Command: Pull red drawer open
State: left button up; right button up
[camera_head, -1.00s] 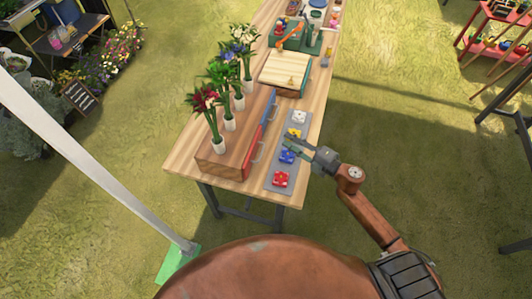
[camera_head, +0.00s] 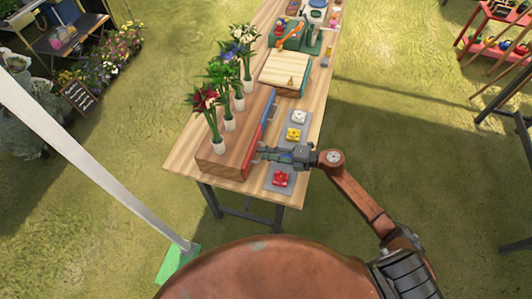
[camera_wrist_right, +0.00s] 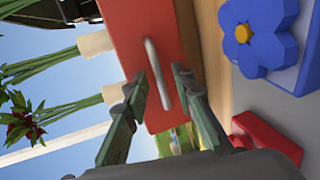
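The red drawer (camera_head: 251,155) is the near front of a brown wooden cabinet (camera_head: 222,156) on the table; it looks shut. Its red front also fills the middle of the right wrist view (camera_wrist_right: 130,30), with a silver bar handle (camera_wrist_right: 157,72). My right gripper (camera_head: 262,153) is at this front, reaching in from the right. In the right wrist view its two fingers (camera_wrist_right: 160,78) are apart, one on each side of the handle, with gaps visible. Whether they touch it is unclear. My left gripper is not in view.
A blue drawer front (camera_head: 270,107) is farther along the cabinet. White vases (camera_head: 229,123) with flowers stand on top. A grey tray (camera_head: 271,188) with flower blocks, including a red one (camera_head: 281,179), lies under my right gripper.

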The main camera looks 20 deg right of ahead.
jog(key=shift+a, duration=0.1)
jog(key=shift+c, duration=0.5)
grip_shut()
